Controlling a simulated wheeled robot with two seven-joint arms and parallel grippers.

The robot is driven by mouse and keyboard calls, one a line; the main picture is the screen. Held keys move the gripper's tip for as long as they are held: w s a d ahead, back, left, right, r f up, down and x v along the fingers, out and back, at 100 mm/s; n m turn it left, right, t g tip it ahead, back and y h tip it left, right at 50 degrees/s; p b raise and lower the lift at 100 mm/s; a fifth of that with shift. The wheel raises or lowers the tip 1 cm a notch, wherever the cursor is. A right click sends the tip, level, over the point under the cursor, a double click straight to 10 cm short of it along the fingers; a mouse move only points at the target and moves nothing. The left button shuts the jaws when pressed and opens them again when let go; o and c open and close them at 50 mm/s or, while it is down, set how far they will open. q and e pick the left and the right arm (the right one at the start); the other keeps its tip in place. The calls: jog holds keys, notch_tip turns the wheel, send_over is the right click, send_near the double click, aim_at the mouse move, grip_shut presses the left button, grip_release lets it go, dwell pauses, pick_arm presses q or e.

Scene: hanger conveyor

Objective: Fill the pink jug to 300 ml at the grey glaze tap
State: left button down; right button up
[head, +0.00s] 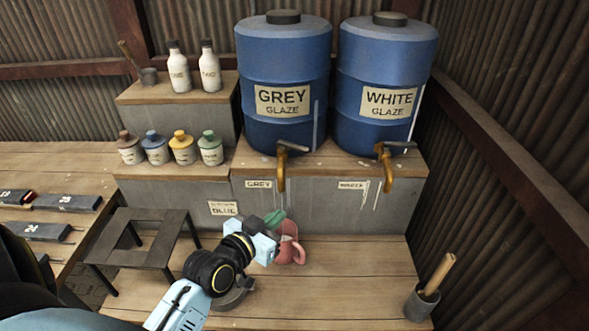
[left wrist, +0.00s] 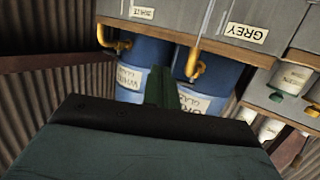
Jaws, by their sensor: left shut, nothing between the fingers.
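The pink jug (head: 291,250) stands on the lower wooden bench, below and in front of the grey glaze tap (head: 281,172), its handle to the right. My left gripper (head: 274,218) is beside it on the left and overlaps its rim in the head view. Its green fingers are closed with nothing between them, and they show closed in the left wrist view (left wrist: 163,88). The tap also shows there (left wrist: 194,65). I see no stream from its spout. The jug's fill level cannot be read. The jug does not show in the left wrist view. My right gripper is not in view.
The grey glaze barrel (head: 283,75) stands beside the white glaze barrel (head: 388,75) with its tap (head: 385,168). A dark stool (head: 145,240) is left, a pot with a wooden stick (head: 420,303) at the right front. Bench space right of the jug is clear.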

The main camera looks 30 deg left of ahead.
aim_at(301, 151)
pick_arm(q)
jog(key=w+a+r+n+t+y, duration=0.1)
jog(key=a+r+t+y, duration=0.15)
jog(key=r, duration=0.35)
jog(key=shift+h, duration=0.55)
jog(key=w, duration=0.4)
jog(key=w+a+p, duration=0.1)
jog(key=w, duration=0.8)
jog(key=shift+w+a+f+p, duration=0.1)
jog(key=shift+w+a+p, duration=0.25)
jog(key=shift+a, duration=0.05)
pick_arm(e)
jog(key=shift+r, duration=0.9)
pick_arm(q)
jog(key=shift+w+d, duration=0.1)
